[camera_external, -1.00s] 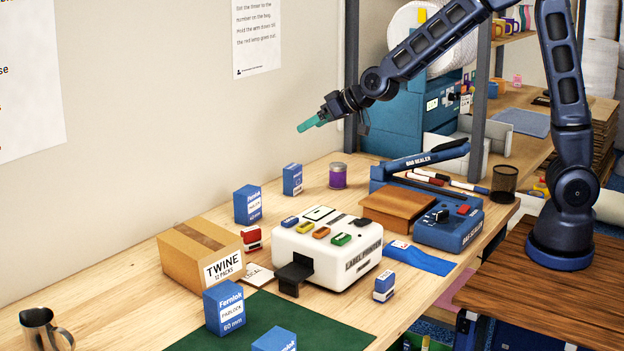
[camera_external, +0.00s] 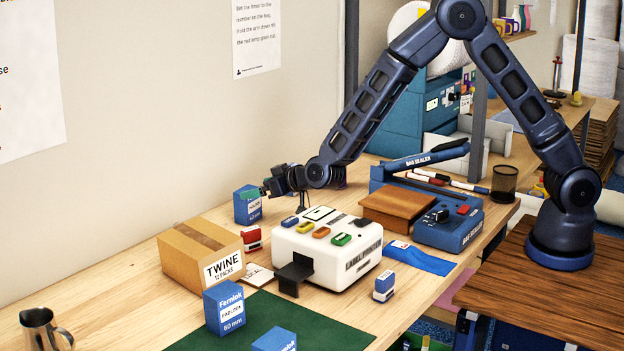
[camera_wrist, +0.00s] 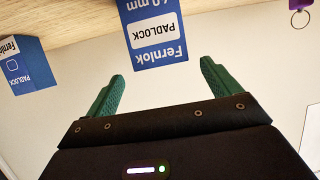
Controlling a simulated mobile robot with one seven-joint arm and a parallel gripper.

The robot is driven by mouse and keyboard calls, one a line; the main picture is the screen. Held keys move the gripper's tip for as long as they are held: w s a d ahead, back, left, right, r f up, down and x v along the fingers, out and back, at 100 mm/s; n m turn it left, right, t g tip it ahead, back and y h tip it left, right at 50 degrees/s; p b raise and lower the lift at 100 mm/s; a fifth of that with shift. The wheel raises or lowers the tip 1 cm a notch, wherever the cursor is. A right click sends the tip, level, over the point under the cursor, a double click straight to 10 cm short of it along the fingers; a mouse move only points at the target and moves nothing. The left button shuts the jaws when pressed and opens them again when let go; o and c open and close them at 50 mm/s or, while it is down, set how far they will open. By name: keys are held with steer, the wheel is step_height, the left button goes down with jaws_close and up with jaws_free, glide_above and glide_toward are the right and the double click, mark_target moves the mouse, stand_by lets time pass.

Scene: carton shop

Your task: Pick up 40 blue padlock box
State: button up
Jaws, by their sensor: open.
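A blue and white Fernlok padlock box (camera_external: 246,211) stands upright on the bench near the wall, behind the twine carton. In the wrist view a padlock box (camera_wrist: 155,32) appears upside down, ahead of and between my fingertips; its size text is partly cut off and ends in "0 mm". My gripper (camera_external: 254,192) is at this box's upper right in the external view. Its green fingers are open and empty, and contact cannot be told. A second blue padlock box (camera_wrist: 26,66) shows at the wrist view's left; the arm hides it in the external view.
The twine carton (camera_external: 190,262), a red stamp (camera_external: 251,238) and the white label printer (camera_external: 325,268) stand close by. The bag sealer (camera_external: 450,225) is right. A purple item (camera_wrist: 298,4) is partly visible.

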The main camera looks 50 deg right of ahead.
steer(key=shift+x, duration=3.45)
steer(key=shift+a+f, duration=0.1)
steer(key=shift+f, duration=0.05)
steer(key=c, duration=1.1)
steer(key=shift+c, duration=0.2)
